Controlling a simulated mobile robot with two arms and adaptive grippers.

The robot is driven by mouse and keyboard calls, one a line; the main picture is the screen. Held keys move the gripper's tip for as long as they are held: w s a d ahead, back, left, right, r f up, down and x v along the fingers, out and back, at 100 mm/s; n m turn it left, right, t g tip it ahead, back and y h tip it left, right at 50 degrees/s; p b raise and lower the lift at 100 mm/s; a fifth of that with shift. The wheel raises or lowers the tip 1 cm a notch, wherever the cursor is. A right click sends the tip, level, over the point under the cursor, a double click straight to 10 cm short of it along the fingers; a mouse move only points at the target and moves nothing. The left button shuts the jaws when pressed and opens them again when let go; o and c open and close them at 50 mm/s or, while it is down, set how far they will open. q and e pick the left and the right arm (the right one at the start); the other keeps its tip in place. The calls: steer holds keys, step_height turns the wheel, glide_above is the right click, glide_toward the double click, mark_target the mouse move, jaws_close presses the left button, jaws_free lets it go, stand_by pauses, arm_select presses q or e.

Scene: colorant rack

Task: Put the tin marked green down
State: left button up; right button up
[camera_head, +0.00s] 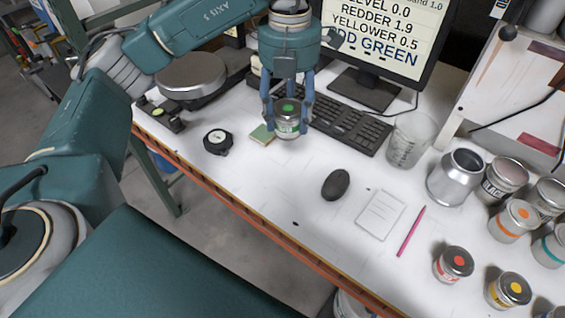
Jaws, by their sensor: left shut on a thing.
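The tin marked green (287,122) has a green dot on its lid and a green label. My left gripper (287,112) comes down from above and is shut on this tin, with fingers on both sides of it. The tin is upright, over the white table (265,190) in front of the keyboard. I cannot tell whether its base touches the table. My right gripper is not in view.
A keyboard (345,122), a clear beaker (409,140) and a small green-topped block (262,134) are close to the tin. A tape measure (218,141) lies left, a black mouse (336,184) in front. Several tins stand at right. The table between block and mouse is clear.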

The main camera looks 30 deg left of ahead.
arm_select(q)
step_height(320, 180, down, 14)
steer(key=p, duration=0.3)
steer(key=shift+r, duration=0.15)
step_height(320, 180, down, 3)
steer(key=shift+f+p, duration=0.2)
steer(key=shift+p, duration=0.55)
steer(key=shift+c, duration=0.2)
steer(key=shift+f, duration=0.4)
steer(key=shift+f, duration=0.15)
steer(key=o, duration=1.3)
steer(key=shift+r, duration=0.2)
